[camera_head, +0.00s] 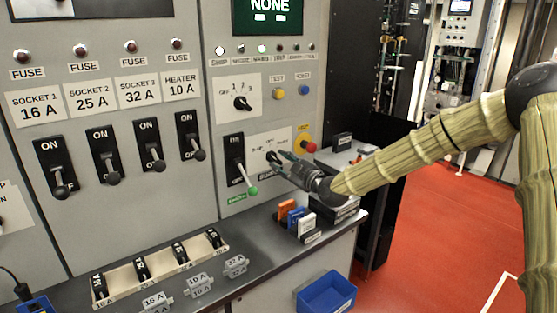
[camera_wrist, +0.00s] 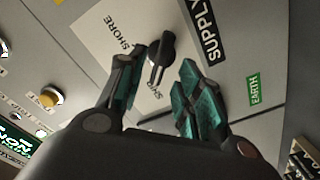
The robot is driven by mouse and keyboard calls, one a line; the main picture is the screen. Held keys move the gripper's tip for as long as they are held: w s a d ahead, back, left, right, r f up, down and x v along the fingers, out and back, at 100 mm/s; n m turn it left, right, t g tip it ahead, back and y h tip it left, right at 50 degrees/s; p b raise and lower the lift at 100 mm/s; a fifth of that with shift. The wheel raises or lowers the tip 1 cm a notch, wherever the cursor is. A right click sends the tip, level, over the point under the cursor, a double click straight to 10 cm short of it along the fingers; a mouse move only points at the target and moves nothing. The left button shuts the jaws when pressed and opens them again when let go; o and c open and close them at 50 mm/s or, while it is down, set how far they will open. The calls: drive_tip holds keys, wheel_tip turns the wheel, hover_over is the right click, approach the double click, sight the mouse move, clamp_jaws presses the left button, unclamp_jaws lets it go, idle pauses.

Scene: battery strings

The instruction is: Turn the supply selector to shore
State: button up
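The supply selector (camera_wrist: 161,55) is a black knob on a white plate (camera_wrist: 95,35) beside a black SUPPLY label (camera_wrist: 205,28). SHORE is printed on the plate; another label is partly hidden by a finger. The knob's pointing end is hard to tell. My gripper (camera_wrist: 160,75) is open, with its green-padded fingers on either side of the knob and visible gaps between. In the head view my gripper (camera_head: 281,163) is at the selector plate (camera_head: 283,137) and covers much of the knob.
A red button on yellow (camera_head: 306,145) is just right of the selector. Another rotary knob (camera_head: 242,103) is above. Orange, blue and white pieces (camera_head: 295,215) stand on the bench below; a blue bin (camera_head: 325,293) is lower.

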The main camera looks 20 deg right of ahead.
sight(274, 158)
drive_tip(key=shift+x, duration=1.35)
drive_tip(key=shift+c, duration=0.4)
clamp_jaws()
